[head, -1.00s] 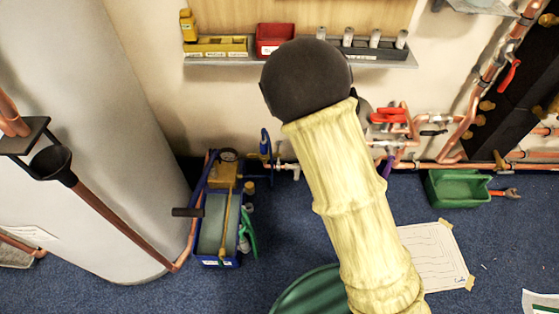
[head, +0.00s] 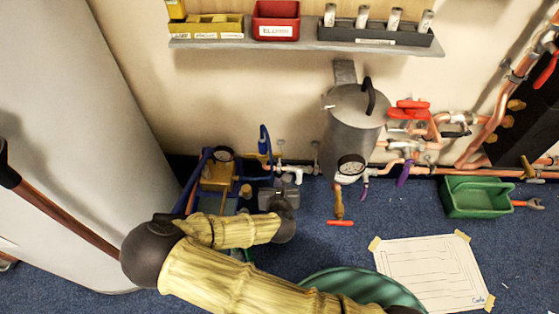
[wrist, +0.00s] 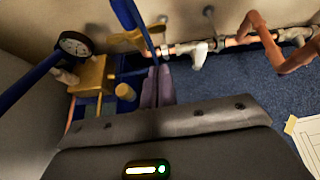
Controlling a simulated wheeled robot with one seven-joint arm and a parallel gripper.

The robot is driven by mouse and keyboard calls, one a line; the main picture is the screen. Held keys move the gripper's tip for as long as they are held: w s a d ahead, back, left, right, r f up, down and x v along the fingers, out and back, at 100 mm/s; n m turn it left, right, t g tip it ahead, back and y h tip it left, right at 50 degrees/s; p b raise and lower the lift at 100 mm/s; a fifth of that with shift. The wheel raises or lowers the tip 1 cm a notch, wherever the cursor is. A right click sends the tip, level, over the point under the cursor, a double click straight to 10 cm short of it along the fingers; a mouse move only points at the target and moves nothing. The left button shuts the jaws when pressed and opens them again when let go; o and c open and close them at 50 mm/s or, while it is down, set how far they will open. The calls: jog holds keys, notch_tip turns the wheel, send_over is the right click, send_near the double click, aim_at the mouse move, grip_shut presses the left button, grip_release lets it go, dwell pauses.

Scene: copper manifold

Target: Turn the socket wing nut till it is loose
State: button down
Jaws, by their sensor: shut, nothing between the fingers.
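A brass wing-shaped piece (wrist: 135,38) shows near the top of the wrist view, behind a blue bar. It looks like the socket wing nut, but I cannot be sure. My gripper's lilac fingers (wrist: 157,72) are shut and empty, pointing toward the pipework. They appear below the brass piece and apart from it, though the depth gap is hard to judge. In the head view my dark gripper body (head: 280,197) is over the blue test pump, and its fingertips are not clear there.
The pump's brass block (wrist: 92,75) and gauge (wrist: 75,44) are close on the left. A white valve (wrist: 195,50) sits on the wall pipe. A grey canister (head: 352,125) hangs to the right. A green tray (head: 478,212) and paper sheet (head: 430,270) lie on the floor.

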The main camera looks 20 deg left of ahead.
jog(key=b, duration=0.8)
send_near(278, 157)
jog(key=f+x, duration=0.1)
jog(key=x, duration=0.5)
jog(key=shift+w+r, duration=0.1)
jog(key=shift+r, duration=0.3)
